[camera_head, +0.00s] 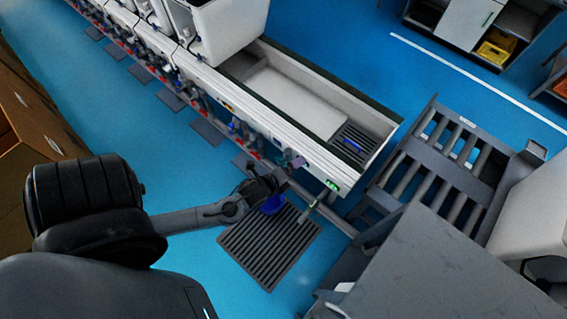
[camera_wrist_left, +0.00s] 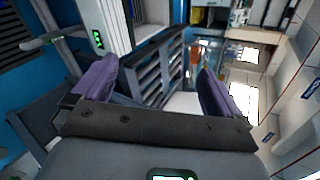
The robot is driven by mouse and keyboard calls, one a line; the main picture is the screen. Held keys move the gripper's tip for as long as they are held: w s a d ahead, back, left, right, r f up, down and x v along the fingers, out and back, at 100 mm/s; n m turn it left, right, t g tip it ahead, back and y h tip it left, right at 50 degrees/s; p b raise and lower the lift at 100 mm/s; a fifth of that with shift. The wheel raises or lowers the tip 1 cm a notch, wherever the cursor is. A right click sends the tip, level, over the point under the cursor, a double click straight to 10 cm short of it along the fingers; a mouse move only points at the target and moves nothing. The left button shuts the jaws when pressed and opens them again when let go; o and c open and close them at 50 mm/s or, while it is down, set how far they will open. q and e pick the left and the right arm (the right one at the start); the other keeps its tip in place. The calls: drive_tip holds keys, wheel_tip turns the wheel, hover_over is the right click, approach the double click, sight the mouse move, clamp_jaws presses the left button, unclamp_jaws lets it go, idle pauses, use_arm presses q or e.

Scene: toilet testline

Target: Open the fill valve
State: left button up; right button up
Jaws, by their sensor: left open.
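My left gripper (camera_head: 284,184) is in front of the near end of the long white test line (camera_head: 285,125), above a dark slatted floor grate. In the left wrist view its two purple-padded fingers (camera_wrist_left: 157,85) are wide apart with nothing between them. A grey lever-like bar (camera_wrist_left: 45,41) shows left of the fingers, beside the line's end with a green-lit display (camera_wrist_left: 98,40). The display also shows in the head view (camera_head: 332,185). I cannot tell which part is the fill valve. My right gripper is not in view.
The slatted grate (camera_head: 268,245) lies on the blue floor. A roller conveyor (camera_head: 440,165) stands right of the line's end, with a grey flat-topped unit (camera_head: 430,270) in front. Red and blue fittings run along the line's side. Cardboard boxes (camera_head: 30,125) stand at left.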

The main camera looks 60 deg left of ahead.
use_arm(q)
drive_tip(key=a+f+m+t+y+b, duration=0.15)
drive_tip(key=a+f+m+b, duration=0.35)
drive_tip(key=f+b, duration=0.6)
drive_tip(key=a+f+m+t+y+b, duration=0.1)
drive_tip(key=a+f+m+t+b, duration=0.15)
drive_tip(key=a+f+b, duration=0.6)
drive_tip(key=m+t+b, duration=0.2)
drive_tip(key=m+b, duration=0.5)
drive_tip(key=b, duration=1.5)
approach(279, 163)
drive_tip(key=shift+w+r+h, duration=0.1)
drive_tip(key=shift+r+h, duration=0.15)
drive_tip(key=shift+r, duration=0.1)
drive_tip(key=shift+w+a+f+m+b, duration=0.15)
drive_tip(key=shift+w+a+m+b, duration=0.15)
drive_tip(key=shift+b, duration=0.2)
drive_tip(key=b+x, duration=0.4)
drive_tip(key=x, duration=0.4)
drive_tip(key=shift+w+f, duration=0.1)
drive_tip(key=shift+w, duration=0.2)
drive_tip(key=shift+b+x, duration=0.45)
drive_tip(key=shift+x, duration=0.35)
drive_tip(key=shift+c, duration=0.5)
